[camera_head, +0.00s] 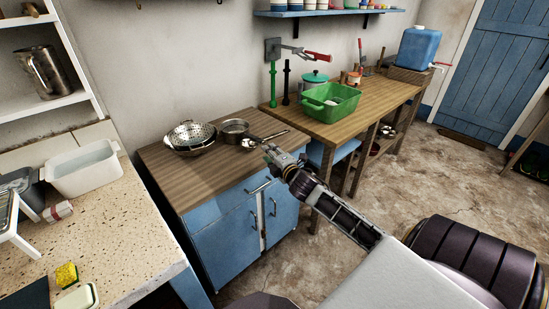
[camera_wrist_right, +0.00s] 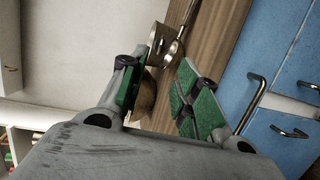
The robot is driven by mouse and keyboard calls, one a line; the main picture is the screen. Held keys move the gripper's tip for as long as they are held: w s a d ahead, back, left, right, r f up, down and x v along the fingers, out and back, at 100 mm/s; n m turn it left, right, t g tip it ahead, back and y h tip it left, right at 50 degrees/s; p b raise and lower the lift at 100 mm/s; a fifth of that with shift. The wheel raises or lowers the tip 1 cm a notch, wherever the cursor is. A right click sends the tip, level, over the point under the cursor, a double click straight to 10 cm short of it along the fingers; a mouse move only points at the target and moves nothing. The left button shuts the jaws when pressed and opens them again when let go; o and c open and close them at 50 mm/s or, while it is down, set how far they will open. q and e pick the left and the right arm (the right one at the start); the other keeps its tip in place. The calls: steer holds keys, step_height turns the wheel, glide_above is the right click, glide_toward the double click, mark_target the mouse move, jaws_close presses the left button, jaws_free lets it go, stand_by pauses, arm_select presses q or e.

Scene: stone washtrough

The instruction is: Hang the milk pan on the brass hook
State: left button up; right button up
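A small steel pan (camera_head: 235,128), which looks like the milk pan, sits on the wooden worktop (camera_head: 165,160) beside a colander (camera_head: 190,135). A smaller round metal piece (camera_head: 249,143) with a long handle lies to its right; I cannot tell whether it is a separate utensil. My right gripper (camera_head: 270,150) is at the worktop's right front edge, close to that piece. In the right wrist view its green-padded fingers (camera_wrist_right: 157,78) are apart. Metal ware (camera_wrist_right: 165,42) shows beyond the fingertips, and a brownish rounded thing shows between them, partly hidden. My left gripper is out of view. Small dark hooks (camera_head: 220,2) show at the top wall edge; I cannot tell which is brass.
Blue cabinet doors (camera_head: 240,225) are under the worktop. A second wooden bench (camera_head: 350,110) to the right carries a green basin (camera_head: 330,100) and a blue water container (camera_head: 418,48). A speckled counter (camera_head: 120,230) with a white tub (camera_head: 85,168) is at left. Wall above the pans is bare.

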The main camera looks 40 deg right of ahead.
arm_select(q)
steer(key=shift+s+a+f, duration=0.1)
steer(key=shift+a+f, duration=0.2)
arm_select(e)
steer(key=shift+v, duration=1.45)
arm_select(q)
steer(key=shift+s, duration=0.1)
